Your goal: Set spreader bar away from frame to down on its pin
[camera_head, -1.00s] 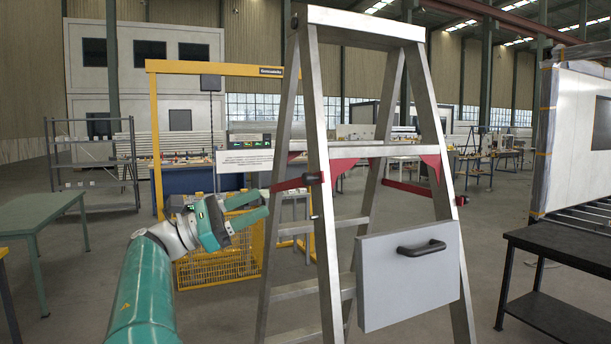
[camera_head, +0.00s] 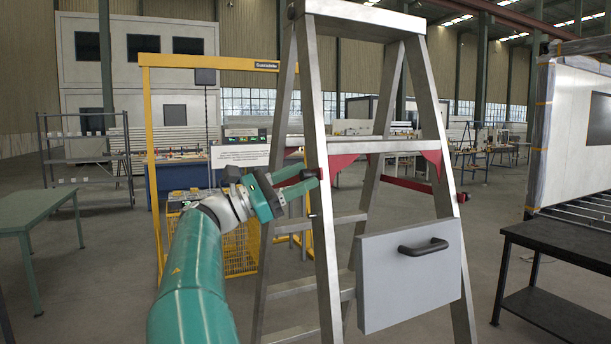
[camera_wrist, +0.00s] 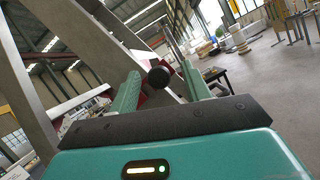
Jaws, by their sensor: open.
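A metal A-shaped frame (camera_head: 320,190) like a stepladder stands in front of me, with red spreader parts. The right red bar (camera_head: 408,187) shows by the right leg. The left red bar is mostly hidden behind my gripper (camera_head: 308,181) at the left leg. In the wrist view a round black knob (camera_wrist: 158,76) with red behind it lies between the two green fingers of my gripper (camera_wrist: 160,70). The fingers are open, one on each side of it. I cannot tell whether they touch it. The pin is not clear to see.
A grey panel with a black handle (camera_head: 410,285) hangs on the frame's front. A black table (camera_head: 570,245) stands right, a green table (camera_head: 35,222) left. A yellow gantry (camera_head: 155,150) and mesh basket (camera_head: 240,250) stand behind. Floor between is clear.

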